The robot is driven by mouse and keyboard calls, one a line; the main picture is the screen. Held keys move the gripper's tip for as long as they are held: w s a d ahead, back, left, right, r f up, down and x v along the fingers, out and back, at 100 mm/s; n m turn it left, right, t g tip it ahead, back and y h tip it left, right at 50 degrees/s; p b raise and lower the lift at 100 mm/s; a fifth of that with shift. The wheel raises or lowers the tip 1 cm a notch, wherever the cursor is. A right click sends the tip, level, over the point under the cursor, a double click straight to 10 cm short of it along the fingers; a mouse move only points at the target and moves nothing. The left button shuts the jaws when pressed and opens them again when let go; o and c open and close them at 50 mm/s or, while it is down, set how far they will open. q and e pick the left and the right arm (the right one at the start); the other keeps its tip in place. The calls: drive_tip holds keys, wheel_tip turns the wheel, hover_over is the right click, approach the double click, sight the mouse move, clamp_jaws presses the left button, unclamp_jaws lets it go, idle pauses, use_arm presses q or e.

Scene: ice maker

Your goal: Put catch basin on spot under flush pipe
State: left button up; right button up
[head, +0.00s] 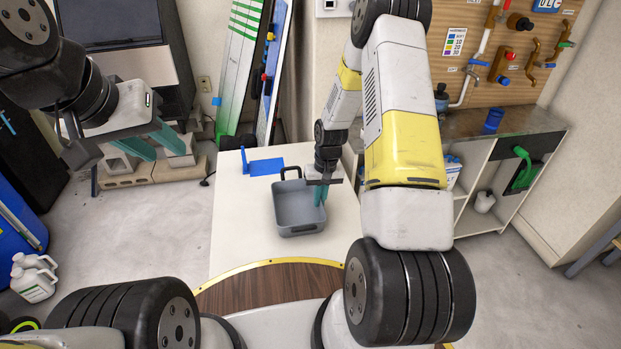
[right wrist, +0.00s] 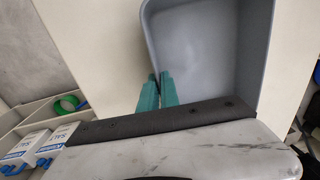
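The catch basin (head: 298,213) is a grey open tub with a dark handle at its far side. It is on or just above the white table, roughly level. My right gripper (head: 321,195) is at the basin's right wall with its teal fingers pointing down. In the right wrist view, the fingers (right wrist: 159,78) are close together on the basin's rim (right wrist: 151,45), pinching the wall. My left gripper (head: 154,146) is open and empty, in the air at the left. A white pipe (head: 482,52) runs down the wooden board; I cannot tell whether it is the flush pipe.
The white table (head: 240,220) has free room left of the basin. A blue bracket-like item (head: 264,166) lies behind the basin. A counter (head: 505,122) with a blue cup (head: 493,118) stands at the right. White jugs (head: 34,278) stand on the floor at left.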

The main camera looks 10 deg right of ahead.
drive_tip(key=o, duration=0.3)
drive_tip(key=shift+r, duration=0.1)
